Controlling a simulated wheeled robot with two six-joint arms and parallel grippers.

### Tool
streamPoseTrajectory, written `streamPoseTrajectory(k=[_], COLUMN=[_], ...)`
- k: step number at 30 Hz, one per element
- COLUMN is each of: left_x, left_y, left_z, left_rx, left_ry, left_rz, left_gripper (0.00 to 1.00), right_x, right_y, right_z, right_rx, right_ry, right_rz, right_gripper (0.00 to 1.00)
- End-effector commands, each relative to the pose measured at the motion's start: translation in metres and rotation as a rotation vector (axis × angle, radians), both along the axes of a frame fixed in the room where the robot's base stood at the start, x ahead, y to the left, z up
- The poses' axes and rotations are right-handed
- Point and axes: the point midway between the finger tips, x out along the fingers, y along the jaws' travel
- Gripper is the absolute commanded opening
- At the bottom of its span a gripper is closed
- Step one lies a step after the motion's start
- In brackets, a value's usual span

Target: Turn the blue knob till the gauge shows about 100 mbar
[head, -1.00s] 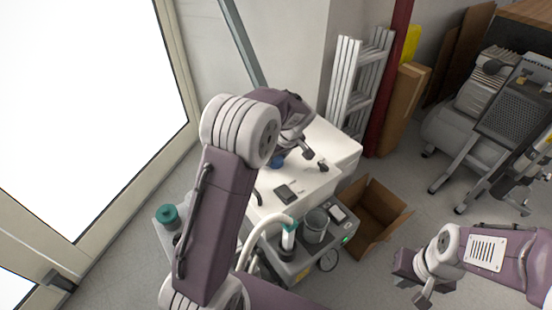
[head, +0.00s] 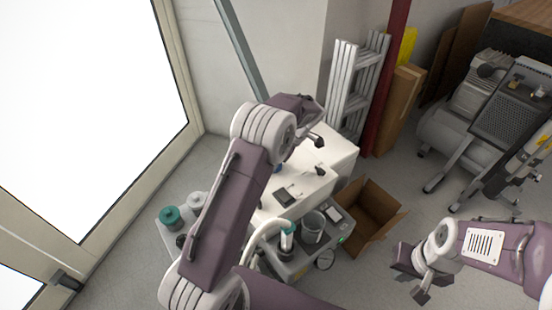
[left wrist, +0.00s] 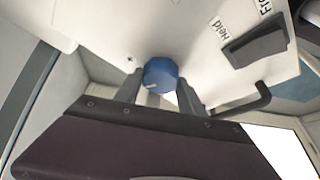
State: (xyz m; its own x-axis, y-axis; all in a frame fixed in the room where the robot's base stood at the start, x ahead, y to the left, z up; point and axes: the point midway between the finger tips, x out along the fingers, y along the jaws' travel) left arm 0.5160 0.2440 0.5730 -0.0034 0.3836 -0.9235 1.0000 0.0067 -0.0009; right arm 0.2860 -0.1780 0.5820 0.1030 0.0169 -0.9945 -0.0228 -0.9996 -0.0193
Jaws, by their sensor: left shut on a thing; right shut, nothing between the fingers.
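The blue knob (left wrist: 160,75) sits on a white panel in the left wrist view, with a pale mark on its lower left. My left gripper (left wrist: 159,91) has a finger on each side of it and is shut on it. In the head view only a small bit of the knob (head: 278,168) shows beside my left arm. A round gauge (head: 325,260) is on the front of the grey unit; its reading is too small to tell. My right gripper (head: 410,282) is shut and empty, over the floor at the lower right, away from the unit.
The white housing (head: 338,158) carries a dark rectangular part (head: 285,197). A ladder, a red post and a compressor (head: 460,125) stand farther right.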

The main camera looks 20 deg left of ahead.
Motion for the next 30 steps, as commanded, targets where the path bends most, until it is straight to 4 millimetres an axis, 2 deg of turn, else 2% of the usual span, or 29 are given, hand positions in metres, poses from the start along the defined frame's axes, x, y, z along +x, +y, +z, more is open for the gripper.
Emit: streamPoseTrajectory(k=[14,15,17,26,30], left_x=[0.0,0.0,0.0,0.0,0.001], left_y=[-0.001,-0.001,-0.001,-0.001,-0.009], left_z=[-0.001,-0.001,0.0,0.002,0.025], left_rx=[-0.002,-0.002,-0.002,-0.001,-0.001], left_ry=[-0.001,-0.001,-0.001,0.0,-0.004], left_rz=[0.012,0.012,0.012,0.011,0.009], left_gripper=[0.06,0.55,0.69,0.69,0.69], right_x=[0.0,0.0,0.0,0.0,0.0], right_y=[0.0,0.0,0.0,0.0,0.0], right_z=[0.001,0.001,0.001,0.002,0.017], right_rx=[0.0,0.0,0.0,0.0,0.0], right_ry=[0.0,0.0,0.0,0.0,0.0], right_rz=[0.0,0.0,0.0,0.0,0.0], right_gripper=[0.0,0.0,0.0,0.0,0.0])
